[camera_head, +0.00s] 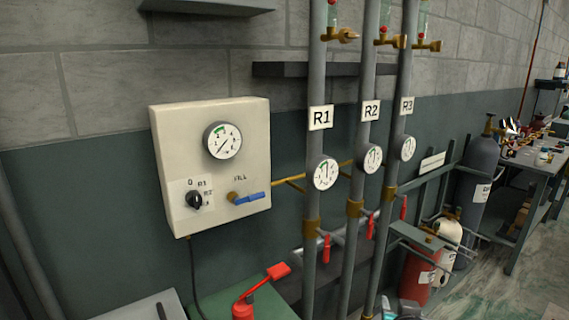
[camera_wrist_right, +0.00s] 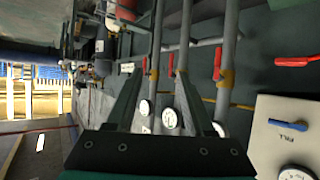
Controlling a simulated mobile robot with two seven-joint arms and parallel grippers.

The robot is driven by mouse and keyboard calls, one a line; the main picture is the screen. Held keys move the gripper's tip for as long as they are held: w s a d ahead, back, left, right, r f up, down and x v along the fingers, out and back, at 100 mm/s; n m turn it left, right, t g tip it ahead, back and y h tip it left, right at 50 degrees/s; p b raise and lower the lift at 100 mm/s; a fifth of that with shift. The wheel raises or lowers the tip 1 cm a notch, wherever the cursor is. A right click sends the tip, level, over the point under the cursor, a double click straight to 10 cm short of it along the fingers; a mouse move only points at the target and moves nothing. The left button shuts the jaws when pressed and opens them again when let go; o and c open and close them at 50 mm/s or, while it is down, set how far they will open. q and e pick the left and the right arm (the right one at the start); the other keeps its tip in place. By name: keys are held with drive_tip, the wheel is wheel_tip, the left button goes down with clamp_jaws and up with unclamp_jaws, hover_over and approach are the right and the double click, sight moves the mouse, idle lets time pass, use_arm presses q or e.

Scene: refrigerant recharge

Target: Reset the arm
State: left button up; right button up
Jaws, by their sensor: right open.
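My right gripper (camera_wrist_right: 160,72) shows in the right wrist view as two dark green fingers, spread apart with nothing between them. Pipes and wall lie beyond the fingers, with no clear contact. My left gripper is not in view. In the head view, the white control box (camera_head: 216,160) hangs on the wall with a round gauge (camera_head: 223,140), a black selector knob (camera_head: 194,200) and a blue FILL handle (camera_head: 249,198). The blue handle also shows in the right wrist view (camera_wrist_right: 288,125).
Three grey pipes labelled R1 (camera_head: 320,117), R2 (camera_head: 371,111) and R3 (camera_head: 407,106) carry gauges and red valve handles (camera_head: 327,248). A red tool (camera_head: 262,290) stands low in front. A grey cylinder (camera_head: 477,170) and workbench (camera_head: 535,160) are at right.

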drive_tip(key=s+a+f+n+g+y, duration=0.25)
drive_tip(key=s+f+g, duration=0.2)
drive_tip(key=s, duration=0.85)
drive_tip(key=s+a+f+n+g+y, duration=0.2)
drive_tip(key=s+a+f+n+g, duration=0.3)
drive_tip(key=s, duration=0.9)
wheel_tip(320, 180, down, 24)
drive_tip(key=s+d+m+b, duration=0.1)
drive_tip(key=s+m+b, duration=0.1)
drive_tip(key=s+d+f+g, duration=0.1)
drive_tip(key=s+d+f, duration=0.1)
drive_tip(key=s+f, duration=1.3)
drive_tip(key=shift+s+d+f+h+b, duration=0.25)
drive_tip(key=shift+d+f+h+b, duration=0.1)
drive_tip(key=shift+b, duration=0.1)
